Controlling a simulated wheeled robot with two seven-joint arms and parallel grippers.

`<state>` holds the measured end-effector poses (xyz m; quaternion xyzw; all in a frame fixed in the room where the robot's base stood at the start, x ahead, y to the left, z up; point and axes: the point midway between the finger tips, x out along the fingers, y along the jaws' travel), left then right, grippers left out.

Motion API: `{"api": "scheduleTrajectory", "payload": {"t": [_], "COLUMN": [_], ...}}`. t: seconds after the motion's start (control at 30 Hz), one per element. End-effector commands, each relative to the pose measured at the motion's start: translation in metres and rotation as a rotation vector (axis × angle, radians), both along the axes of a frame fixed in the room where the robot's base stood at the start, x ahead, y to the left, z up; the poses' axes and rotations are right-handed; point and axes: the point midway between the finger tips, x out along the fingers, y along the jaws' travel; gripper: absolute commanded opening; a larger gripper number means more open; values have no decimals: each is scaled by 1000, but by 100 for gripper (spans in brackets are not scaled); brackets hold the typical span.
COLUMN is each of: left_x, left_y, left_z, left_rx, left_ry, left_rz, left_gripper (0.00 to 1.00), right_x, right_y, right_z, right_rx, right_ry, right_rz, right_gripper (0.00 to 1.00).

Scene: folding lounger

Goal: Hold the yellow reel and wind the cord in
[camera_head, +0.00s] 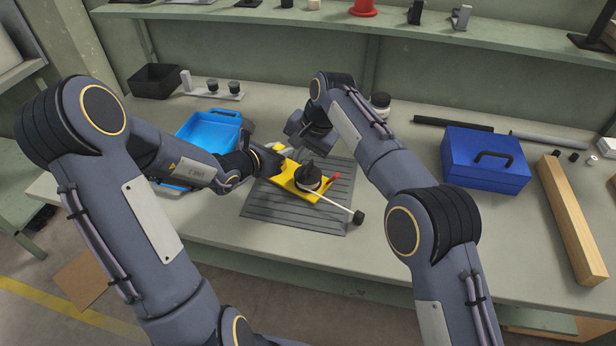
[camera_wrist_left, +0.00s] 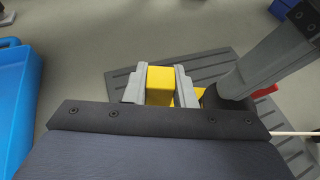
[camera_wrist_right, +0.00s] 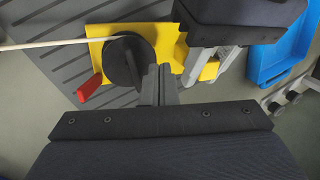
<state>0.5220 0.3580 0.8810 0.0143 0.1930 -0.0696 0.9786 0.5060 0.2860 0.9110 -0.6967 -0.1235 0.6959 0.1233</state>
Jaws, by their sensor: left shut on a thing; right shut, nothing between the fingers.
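The yellow reel (camera_head: 287,183) lies on a grey ribbed mat (camera_head: 265,205) in the head view. It has a yellow base, a black drum (camera_wrist_right: 125,62) and a red handle (camera_wrist_right: 90,87). A pale cord (camera_head: 335,202) runs from the drum to a dark end piece (camera_head: 358,216) at the mat's right edge. My left gripper (camera_wrist_left: 160,84) is shut on the reel's yellow block, seen in the left wrist view. My right gripper (camera_wrist_right: 160,80) is shut and empty beside the drum in the right wrist view. I cannot tell whether its fingertips touch the drum.
A blue tray (camera_head: 180,150) is left of the mat. A blue toolbox (camera_head: 460,175) and a long wooden beam (camera_head: 572,220) are at the right. A black bin (camera_head: 156,79) is at the back left. A shelf (camera_head: 290,18) runs along the back. The bench front right of the mat is clear.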

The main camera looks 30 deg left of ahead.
Motion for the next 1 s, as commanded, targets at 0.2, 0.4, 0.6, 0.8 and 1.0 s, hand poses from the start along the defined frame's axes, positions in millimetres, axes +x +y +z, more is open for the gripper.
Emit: {"api": "scheduleTrajectory", "payload": {"t": [0.2,0.4,0.6,0.8,1.0], "left_x": [-3,-3,-3,-3,-3], "left_y": [0,0,0,0,0], "left_z": [-6,-6,-6,-6,-6], "left_rx": [-2,-2,-2,-2,-2], "left_ry": [16,16,16,16,16], "left_rz": [2,2,2,2,2], "left_gripper": [0,0,0,0,0], "right_x": [0,0,0,-1,-5], "right_y": [0,0,0,0,-1], "right_z": [-15,-19,-19,-19,-18], "right_rx": [-1,0,0,0,0], "right_ry": [1,0,0,0,1], "right_rz": [-1,0,0,0,1], "right_gripper": [0,0,0,0,0]}}
